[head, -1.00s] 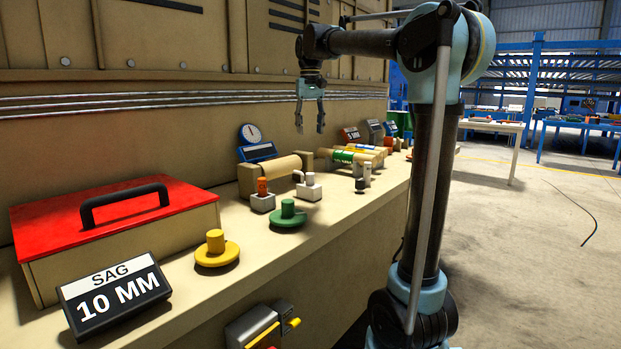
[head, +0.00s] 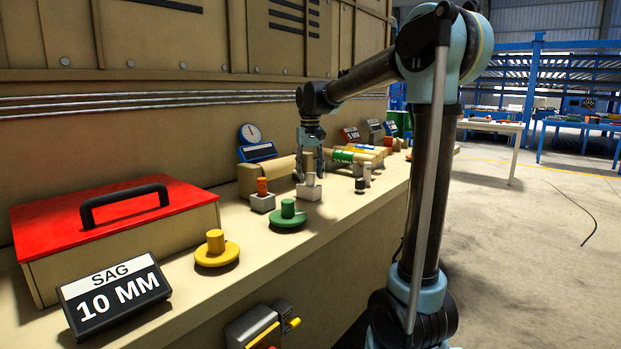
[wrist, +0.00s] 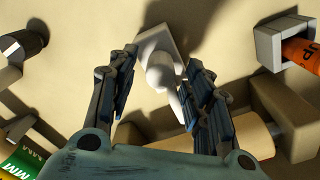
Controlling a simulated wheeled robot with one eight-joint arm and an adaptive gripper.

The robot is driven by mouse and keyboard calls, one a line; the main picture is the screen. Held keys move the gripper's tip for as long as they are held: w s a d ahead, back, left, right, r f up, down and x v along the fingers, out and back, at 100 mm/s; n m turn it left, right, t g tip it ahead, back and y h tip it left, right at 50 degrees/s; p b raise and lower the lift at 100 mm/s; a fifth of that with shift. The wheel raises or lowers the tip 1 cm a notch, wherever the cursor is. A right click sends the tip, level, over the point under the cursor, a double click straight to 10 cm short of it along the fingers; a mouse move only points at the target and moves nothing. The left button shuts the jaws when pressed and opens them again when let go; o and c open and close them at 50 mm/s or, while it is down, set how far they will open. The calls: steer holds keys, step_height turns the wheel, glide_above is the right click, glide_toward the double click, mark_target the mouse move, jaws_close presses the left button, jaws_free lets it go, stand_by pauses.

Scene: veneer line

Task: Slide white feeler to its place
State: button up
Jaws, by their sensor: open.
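The white feeler (head: 309,193), a pale block with a rounded white peg, stands on the bench ledge just in front of the wooden roller. My gripper (head: 311,180) is down at it, with its fingers open and partly hiding the peg in the head view. In the wrist view the feeler's white peg (wrist: 160,72) shows between the two spread fingers of my gripper (wrist: 163,76), with the block behind it. I cannot tell whether a finger touches it. The place meant for the feeler is not clear in these views.
A green knob disc (head: 287,216) and a yellow one (head: 216,252) lie nearer. The wooden roller (head: 270,173) lies behind; a small black-based peg (head: 360,186) stands right.

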steer(key=shift+f, duration=0.85)
